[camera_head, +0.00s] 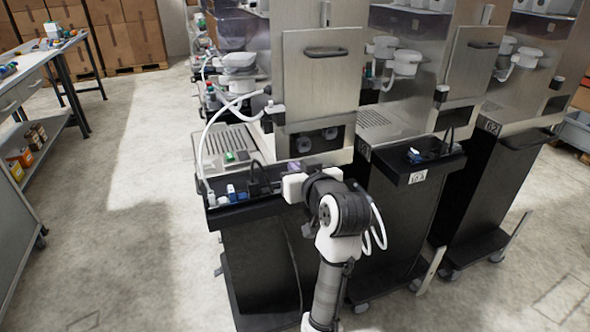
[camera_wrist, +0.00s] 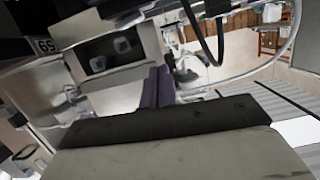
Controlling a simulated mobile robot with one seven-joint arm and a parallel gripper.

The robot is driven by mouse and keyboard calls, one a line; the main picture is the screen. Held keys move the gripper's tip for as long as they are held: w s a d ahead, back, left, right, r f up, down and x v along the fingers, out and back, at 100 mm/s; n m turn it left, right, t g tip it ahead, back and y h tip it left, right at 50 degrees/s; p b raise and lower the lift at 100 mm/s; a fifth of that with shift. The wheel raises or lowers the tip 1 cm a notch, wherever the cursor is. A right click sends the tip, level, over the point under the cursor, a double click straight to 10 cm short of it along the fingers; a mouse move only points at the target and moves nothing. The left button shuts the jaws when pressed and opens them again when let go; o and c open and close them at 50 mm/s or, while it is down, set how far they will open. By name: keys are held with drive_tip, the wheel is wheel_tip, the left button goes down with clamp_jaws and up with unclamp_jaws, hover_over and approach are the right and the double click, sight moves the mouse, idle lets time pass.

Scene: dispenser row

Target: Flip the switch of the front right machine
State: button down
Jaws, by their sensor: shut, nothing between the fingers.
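Several tall steel dispensing machines stand in a row. My gripper (camera_head: 294,166) is shut and empty in front of the nearest machine (camera_head: 320,85), just below its dark recessed panel. Two round grey fittings (camera_head: 318,138) sit in that panel; I cannot tell whether either is a switch. In the wrist view my closed purple-grey fingers (camera_wrist: 158,88) are to the right of the panel (camera_wrist: 112,52), which shows two pale fittings. Contact cannot be judged. The middle machine (camera_head: 465,80) and the far right machine (camera_head: 540,75) stand further right. No switch is clearly visible on them.
A white hose (camera_head: 208,140) arches beside the nearest machine. A second black tray (camera_head: 440,160) fronts the middle machine. A workbench (camera_head: 30,75) is at left; floor between is clear.

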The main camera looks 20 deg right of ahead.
drive_tip(key=v, duration=0.6)
drive_tip(key=shift+a+b, duration=0.2)
drive_tip(key=shift+b, duration=0.15)
drive_tip(key=shift+s+f, duration=0.1)
